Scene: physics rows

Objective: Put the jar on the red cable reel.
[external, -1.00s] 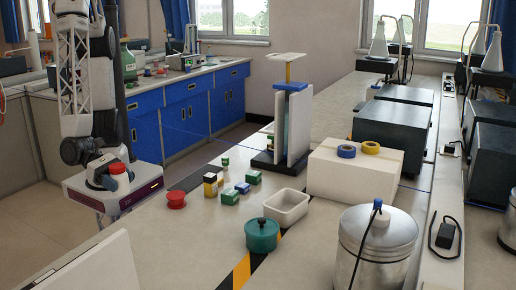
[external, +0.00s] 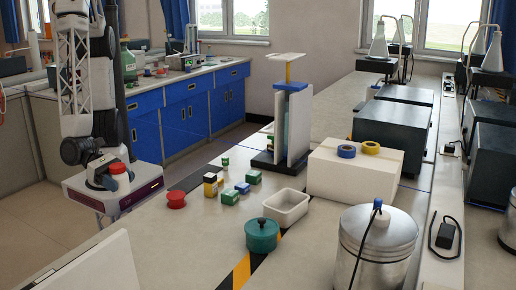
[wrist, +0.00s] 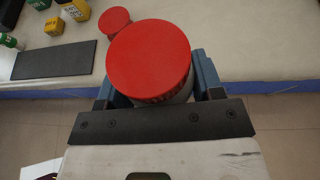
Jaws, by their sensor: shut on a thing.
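The jar has a red lid (wrist: 150,58) and a paler body that is mostly hidden beneath it; the lid also shows in the external view (external: 118,168). My gripper (wrist: 157,88) is shut around the jar, one blue finger on each side, and it also shows at the left of the external view (external: 110,178). The red cable reel (external: 176,200) stands on the near left edge of the bench, to the right of the jar and apart from it. In the wrist view the reel (wrist: 114,20) is just beyond the jar, near the bench edge.
A dark flat mat (wrist: 52,61) lies on the bench near the reel. A white tray (external: 288,208) and a teal pot (external: 262,236) are to the right. Floor shows below the jar.

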